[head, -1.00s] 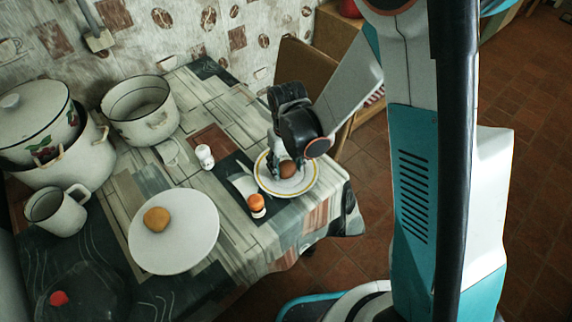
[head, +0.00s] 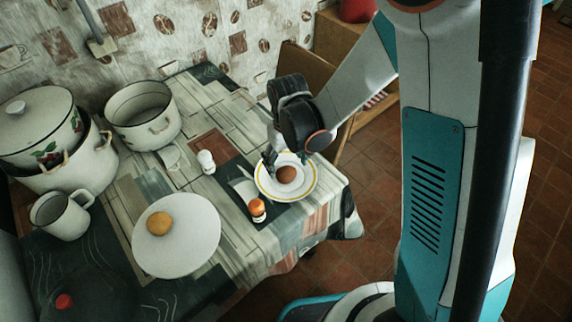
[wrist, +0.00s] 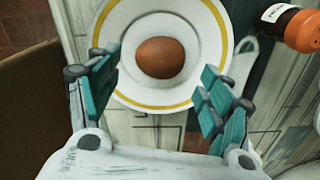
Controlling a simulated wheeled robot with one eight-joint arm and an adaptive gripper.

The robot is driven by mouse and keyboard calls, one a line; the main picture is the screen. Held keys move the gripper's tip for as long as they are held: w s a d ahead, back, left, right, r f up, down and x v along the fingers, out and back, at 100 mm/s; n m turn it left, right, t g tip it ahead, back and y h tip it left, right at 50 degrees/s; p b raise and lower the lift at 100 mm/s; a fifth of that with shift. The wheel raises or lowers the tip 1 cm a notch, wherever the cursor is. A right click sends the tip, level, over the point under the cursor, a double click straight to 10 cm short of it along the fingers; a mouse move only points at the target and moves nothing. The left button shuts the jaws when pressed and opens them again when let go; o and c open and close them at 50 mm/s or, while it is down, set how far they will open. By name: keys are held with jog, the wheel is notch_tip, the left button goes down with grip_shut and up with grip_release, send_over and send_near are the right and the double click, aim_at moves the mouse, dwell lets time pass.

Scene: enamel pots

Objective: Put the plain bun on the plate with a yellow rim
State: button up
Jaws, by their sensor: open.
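A smooth, reddish-brown round bun (head: 287,174) lies inside the plate with a yellow rim (head: 302,190). In the wrist view the bun (wrist: 161,58) is near the middle of that plate (wrist: 150,102). A lighter, golden bun (head: 159,223) lies on a plain white plate (head: 185,250) to the left. I take the smooth brown one as the plain bun, but cannot be sure. My gripper (head: 287,156) is open and empty, at the far side of the yellow-rimmed plate. In the wrist view its fingers are spread wide, apart from the bun.
An orange-capped shaker (head: 257,209) stands close to the yellow-rimmed plate's left side, and a white shaker (head: 206,161) is farther back. A white mug (head: 62,214) and enamel pots (head: 143,115) fill the table's left and back. The table edge is near the plate's right.

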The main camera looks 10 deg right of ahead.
aim_at(287, 170)
notch_tip(287, 170, up, 8)
jog(key=p, duration=0.2)
jog(key=shift+p, duration=0.35)
